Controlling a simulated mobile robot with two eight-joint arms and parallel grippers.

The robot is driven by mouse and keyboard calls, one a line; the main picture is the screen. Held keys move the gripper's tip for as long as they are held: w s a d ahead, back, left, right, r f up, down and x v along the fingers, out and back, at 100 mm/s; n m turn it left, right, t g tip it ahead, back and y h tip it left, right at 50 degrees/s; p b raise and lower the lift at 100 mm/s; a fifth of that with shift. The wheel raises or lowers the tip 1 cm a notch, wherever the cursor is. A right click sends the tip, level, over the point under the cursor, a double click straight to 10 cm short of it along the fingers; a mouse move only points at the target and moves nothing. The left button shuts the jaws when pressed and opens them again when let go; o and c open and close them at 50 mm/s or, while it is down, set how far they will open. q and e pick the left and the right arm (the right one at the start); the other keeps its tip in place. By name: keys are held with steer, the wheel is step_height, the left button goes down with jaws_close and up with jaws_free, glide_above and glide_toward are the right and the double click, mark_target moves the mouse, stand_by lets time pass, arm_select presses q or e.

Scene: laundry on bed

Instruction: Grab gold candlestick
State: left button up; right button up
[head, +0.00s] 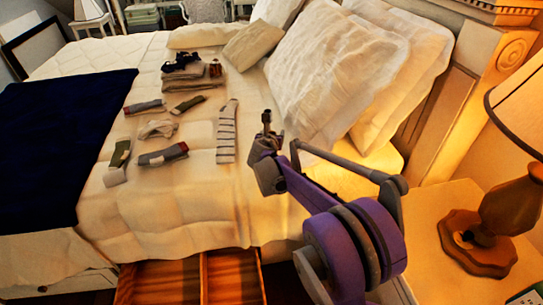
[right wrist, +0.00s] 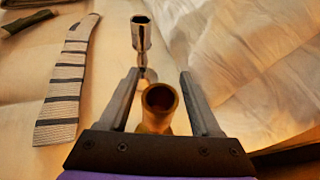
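In the right wrist view, the gold candlestick (right wrist: 161,108) shows as a round, hollow brass-coloured top between the fingers of my right gripper (right wrist: 160,74). The fingers are apart, one on each side, and a narrow gap seems to show on both sides. Its lower part is hidden. A second, silvery candlestick (right wrist: 141,38) with a dark socket stands just beyond the fingertips. In the head view, my right gripper (head: 266,143) is low over the bed; dark upright shapes there are too small to tell apart. My left gripper is not in view.
A striped sock (head: 227,132) lies left of the gripper, with several other socks and folded clothes on the bed (head: 190,215). Large pillows (head: 335,75) stand on the right. A nightstand (head: 425,235) with a lamp (head: 500,225) is at the right.

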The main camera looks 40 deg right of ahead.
jaws_close()
stand_by(1.2)
